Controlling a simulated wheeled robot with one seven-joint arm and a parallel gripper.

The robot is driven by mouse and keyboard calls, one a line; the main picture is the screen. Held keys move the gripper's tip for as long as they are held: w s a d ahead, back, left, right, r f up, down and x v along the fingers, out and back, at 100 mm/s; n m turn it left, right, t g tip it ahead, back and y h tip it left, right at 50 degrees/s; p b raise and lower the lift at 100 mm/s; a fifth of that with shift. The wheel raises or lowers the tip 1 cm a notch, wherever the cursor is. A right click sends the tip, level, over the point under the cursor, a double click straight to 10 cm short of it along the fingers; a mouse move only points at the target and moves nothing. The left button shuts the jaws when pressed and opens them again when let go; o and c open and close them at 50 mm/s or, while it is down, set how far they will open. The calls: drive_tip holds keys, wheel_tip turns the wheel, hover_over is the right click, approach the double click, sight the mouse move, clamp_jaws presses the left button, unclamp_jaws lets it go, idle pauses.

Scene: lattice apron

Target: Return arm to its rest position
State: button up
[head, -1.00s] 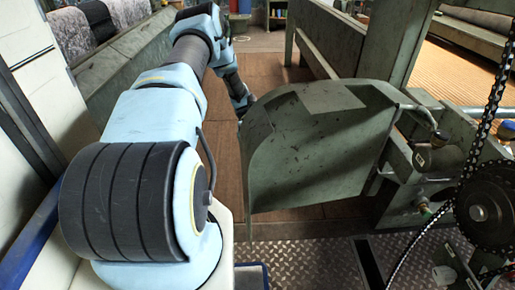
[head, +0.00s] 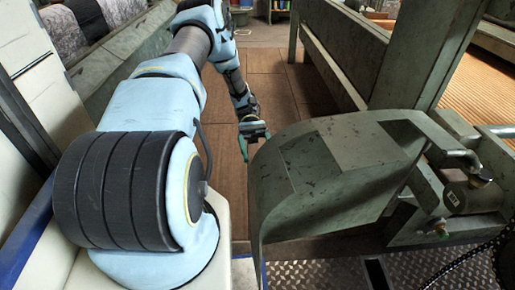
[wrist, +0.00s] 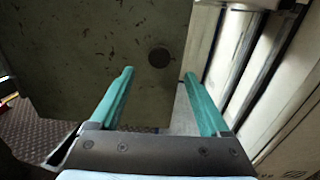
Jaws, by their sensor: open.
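My gripper (head: 246,146) is at the end of my light-blue arm in the head view, left of a worn green metal cover. Only part of it shows there. In the wrist view my gripper (wrist: 158,82) has two teal fingers spread wide apart with nothing between them. Beyond the fingers is a dark green scuffed panel (wrist: 90,60) with a round dark spot. I cannot tell whether the fingertips touch it; they look apart from it.
The curved green cover (head: 350,170) stands close to the right of my gripper. A green post (head: 425,55) rises behind it. A metal cylinder fitting (head: 475,195) is at the right. Brown floor (head: 310,90) is open behind. Patterned metal plate (head: 320,272) lies in front.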

idle(0.4)
drive_tip(key=s+a+r+m+t+y, duration=0.2)
drive_tip(key=a+r+t, duration=1.15)
drive_tip(key=t, duration=0.55)
wheel_tip(320, 180, up, 20)
drive_tip(key=d+p, duration=0.1)
drive_tip(key=p, duration=1.6)
drive_tip(key=shift+w+d+t+p, duration=0.2)
drive_tip(key=shift+t+p, duration=0.1)
drive_tip(key=shift+p, duration=0.05)
drive_tip(key=shift+f, duration=0.1)
idle(0.6)
